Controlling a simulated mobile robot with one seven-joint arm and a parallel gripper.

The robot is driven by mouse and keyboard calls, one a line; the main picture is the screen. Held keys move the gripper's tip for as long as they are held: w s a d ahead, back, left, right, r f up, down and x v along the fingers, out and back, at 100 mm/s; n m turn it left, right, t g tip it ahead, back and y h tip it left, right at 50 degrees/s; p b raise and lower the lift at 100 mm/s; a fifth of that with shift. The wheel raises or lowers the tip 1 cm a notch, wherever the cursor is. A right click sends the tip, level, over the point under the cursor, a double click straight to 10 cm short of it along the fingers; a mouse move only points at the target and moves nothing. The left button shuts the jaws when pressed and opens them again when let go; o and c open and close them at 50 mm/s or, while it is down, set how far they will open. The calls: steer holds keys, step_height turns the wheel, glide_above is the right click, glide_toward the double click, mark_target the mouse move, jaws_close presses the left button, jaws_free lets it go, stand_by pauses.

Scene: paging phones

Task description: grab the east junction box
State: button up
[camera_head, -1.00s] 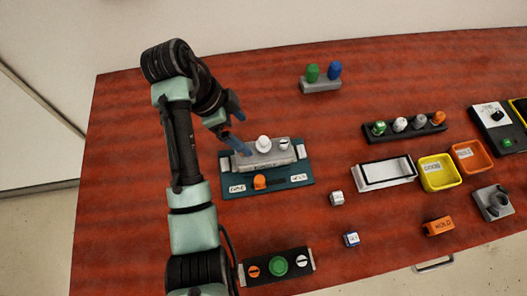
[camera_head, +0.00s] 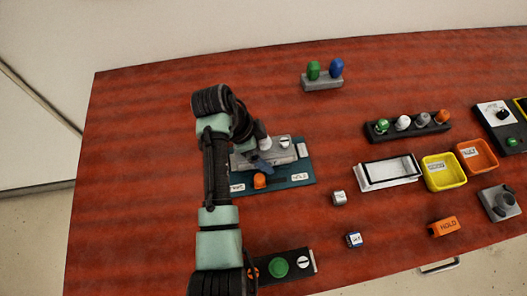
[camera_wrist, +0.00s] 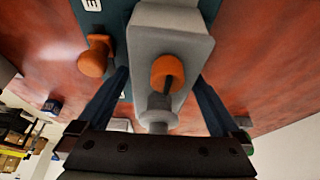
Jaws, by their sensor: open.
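A long light grey box (camera_head: 285,153) with knobs on top sits on a teal plate (camera_head: 305,174); I cannot read a name on it. In the wrist view, the grey box (camera_wrist: 190,22) carries an orange slotted knob (camera_wrist: 165,68) and a grey knob (camera_wrist: 157,108). My gripper (camera_wrist: 163,76) is open, its blue fingers on either side of the box in that view; I cannot tell whether they touch it. In the head view, my gripper (camera_head: 262,163) is over the box's left part, and my arm hides its left end.
An orange knob (camera_head: 260,181) stands on the plate in front of the box. A black panel (camera_head: 302,262) with a green button is nearer. A grey block (camera_head: 322,84) with green and blue caps stands behind.

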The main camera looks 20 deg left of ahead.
steer(key=c, duration=1.5)
